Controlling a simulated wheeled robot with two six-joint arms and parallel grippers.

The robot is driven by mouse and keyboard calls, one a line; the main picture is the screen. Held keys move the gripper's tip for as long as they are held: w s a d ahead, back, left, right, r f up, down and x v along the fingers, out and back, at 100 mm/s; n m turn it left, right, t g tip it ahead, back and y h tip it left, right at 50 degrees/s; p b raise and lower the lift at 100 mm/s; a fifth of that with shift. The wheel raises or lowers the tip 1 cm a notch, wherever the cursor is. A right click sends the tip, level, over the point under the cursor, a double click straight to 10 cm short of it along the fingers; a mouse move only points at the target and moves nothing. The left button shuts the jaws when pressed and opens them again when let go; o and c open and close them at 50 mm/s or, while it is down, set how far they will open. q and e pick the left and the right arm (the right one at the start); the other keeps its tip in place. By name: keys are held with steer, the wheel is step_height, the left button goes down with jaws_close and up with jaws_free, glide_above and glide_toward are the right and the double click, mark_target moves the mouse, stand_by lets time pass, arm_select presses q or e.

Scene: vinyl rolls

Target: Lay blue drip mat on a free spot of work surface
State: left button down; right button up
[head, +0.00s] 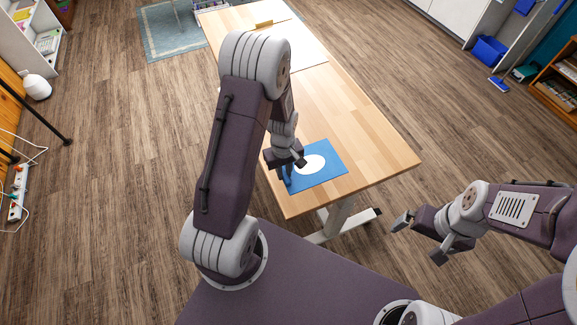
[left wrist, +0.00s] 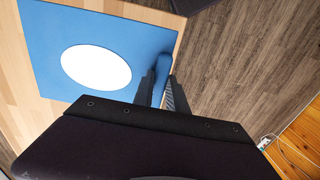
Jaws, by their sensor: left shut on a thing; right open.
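The blue drip mat (head: 325,176) with a white oval on it lies flat on the near end of the wooden work surface (head: 365,130). It also shows in the left wrist view (left wrist: 120,38), where one edge rises into a rounded blue part. My left gripper (head: 288,170) is at the mat's left edge, by the table's left side. In the left wrist view its fingers (left wrist: 158,90) are shut on that blue part. My right gripper (head: 420,240) is open and empty, out over the floor to the right of the table.
The work surface around the mat and behind it is bare wood. A pale board (head: 300,50) with a small yellowish item (head: 264,24) is at the far end. The table's near and left edges are close to the mat.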

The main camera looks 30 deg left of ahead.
arm_select(q)
steer(key=shift+w, duration=0.1)
steer(key=shift+d+r, duration=0.1)
steer(key=shift+d, duration=0.05)
step_height(320, 180, down, 7)
steer(key=b, duration=0.5)
steer(key=shift+f, duration=0.2)
stand_by(0.4)
steer(key=shift+f+b, duration=0.3)
steer(key=shift+f, duration=0.1)
steer(key=shift+f+b, duration=0.5)
steer(key=shift+f, duration=0.2)
steer(key=shift+f, duration=0.1)
